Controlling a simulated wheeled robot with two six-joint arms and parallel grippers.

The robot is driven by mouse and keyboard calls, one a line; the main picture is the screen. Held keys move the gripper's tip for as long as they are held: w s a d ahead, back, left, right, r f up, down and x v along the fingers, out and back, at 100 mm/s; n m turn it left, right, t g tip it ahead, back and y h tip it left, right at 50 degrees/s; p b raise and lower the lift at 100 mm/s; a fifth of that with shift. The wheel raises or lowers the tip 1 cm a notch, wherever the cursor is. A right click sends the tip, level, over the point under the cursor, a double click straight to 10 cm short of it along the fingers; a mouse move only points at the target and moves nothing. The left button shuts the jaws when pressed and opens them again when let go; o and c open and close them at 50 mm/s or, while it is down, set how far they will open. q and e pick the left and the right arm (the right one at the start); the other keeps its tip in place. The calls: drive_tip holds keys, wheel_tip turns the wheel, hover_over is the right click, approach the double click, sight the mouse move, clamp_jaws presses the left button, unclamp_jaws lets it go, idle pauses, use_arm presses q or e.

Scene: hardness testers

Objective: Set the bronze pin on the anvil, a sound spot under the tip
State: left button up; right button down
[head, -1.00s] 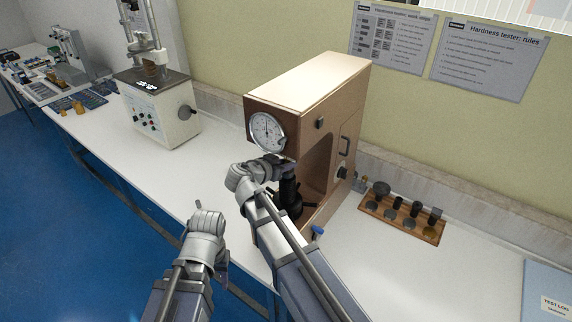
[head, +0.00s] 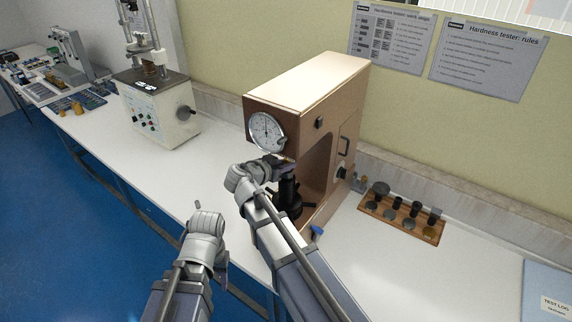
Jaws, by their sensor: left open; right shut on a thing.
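The hardness tester (head: 318,88) is a tan box-shaped machine with a round dial (head: 267,132) on its front. Its black screw column and anvil area (head: 288,190) show under the head, partly behind my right arm. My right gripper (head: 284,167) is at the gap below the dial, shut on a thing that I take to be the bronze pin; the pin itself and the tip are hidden. I cannot tell if the pin touches the anvil. My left gripper (head: 198,206) is in front of the bench's front edge, away from the tester, open and seemingly empty.
A wooden rack (head: 402,216) with several dark pieces stands right of the tester. A blue-handled lever (head: 317,232) sticks out at the tester's base. Another tester (head: 160,105) stands at left. A test log (head: 548,290) lies at far right. White bench between is clear.

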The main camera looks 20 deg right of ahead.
drive_tip(key=shift+f, duration=0.1)
drive_tip(key=c, duration=0.6)
unclamp_jaws()
drive_tip(key=shift+c, duration=1.2)
drive_tip(key=s+a, duration=0.4)
drive_tip(key=a, duration=0.1)
drive_tip(key=shift+s+a+r, duration=0.2)
drive_tip(key=shift+a+r, duration=0.05)
drive_tip(key=shift+a, duration=0.1)
